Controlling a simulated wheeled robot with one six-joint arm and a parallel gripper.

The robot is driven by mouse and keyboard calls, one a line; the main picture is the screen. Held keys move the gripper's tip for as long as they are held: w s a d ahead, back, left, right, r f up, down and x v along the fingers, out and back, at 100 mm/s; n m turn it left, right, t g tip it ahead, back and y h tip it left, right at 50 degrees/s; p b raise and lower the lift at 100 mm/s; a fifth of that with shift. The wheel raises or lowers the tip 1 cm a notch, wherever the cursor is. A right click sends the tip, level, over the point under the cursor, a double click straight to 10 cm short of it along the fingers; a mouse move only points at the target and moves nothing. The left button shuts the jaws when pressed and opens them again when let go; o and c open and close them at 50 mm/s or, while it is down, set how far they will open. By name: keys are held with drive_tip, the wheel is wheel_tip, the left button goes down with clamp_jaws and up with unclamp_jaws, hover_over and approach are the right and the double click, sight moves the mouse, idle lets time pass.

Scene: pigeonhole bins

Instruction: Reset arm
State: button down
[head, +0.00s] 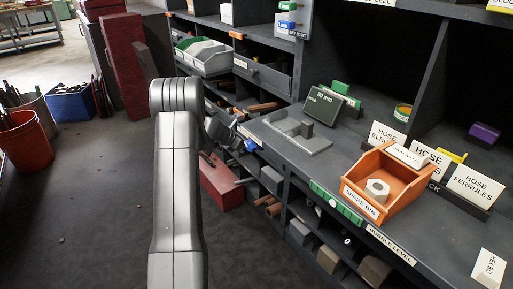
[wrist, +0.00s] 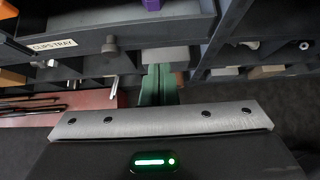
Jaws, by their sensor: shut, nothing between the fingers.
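My arm rises in the middle-left of the head view, bent at its top joint, in front of the shelving. My gripper is mostly hidden behind the arm there. In the wrist view, my gripper (wrist: 159,72) shows as two green fingers closed together, with nothing between them. They point at the dark shelf front, near a grey block-like part (wrist: 170,57); I cannot tell how far apart they are.
A red toolbox (head: 221,183) sits low beside my arm. Buckets (head: 25,143) stand at left. The floor (head: 90,220) at front left is mostly clear.

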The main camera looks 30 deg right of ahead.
drive_tip(key=shift+v, duration=1.45)
drive_tip(key=b+x, duration=0.2)
drive_tip(key=x, duration=0.8)
drive_tip(key=shift+b, duration=0.4)
drive_tip(key=shift+w+d, duration=0.1)
drive_tip(key=shift+d, duration=0.1)
